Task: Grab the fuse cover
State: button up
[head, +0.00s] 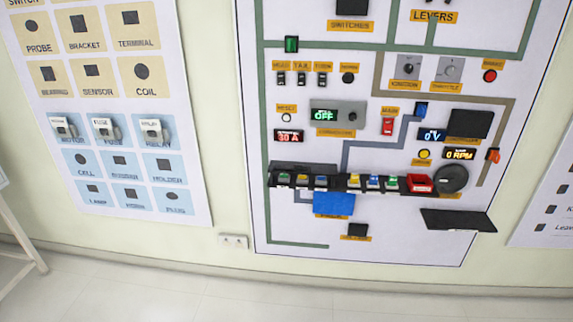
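No part on the wall carries a readable "fuse cover" label, so I cannot tell for sure which one it is. A row of small coloured fuse-like blocks (321,183) sits in a dark strip low on the chassis panel. A dark flat plate (303,168) lies along the strip's upper left edge. A separate black tilted plate (458,220) sticks out at the panel's lower right. On the left board, a white clip-like part (104,129) hangs at a label that seems to read "FUSE". My gripper is not in view.
Similar white parts hang at the motor (63,127) and relay (153,129) labels. A red block (418,183) and a black round part (453,179) sit at the strip's right end. A blue block (333,204) is below it. The floor (260,305) in front is clear.

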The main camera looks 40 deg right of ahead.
aim_at(304, 168)
jog(key=u, duration=0.55)
jog(key=i, duration=1.5)
jog(key=u, duration=0.25)
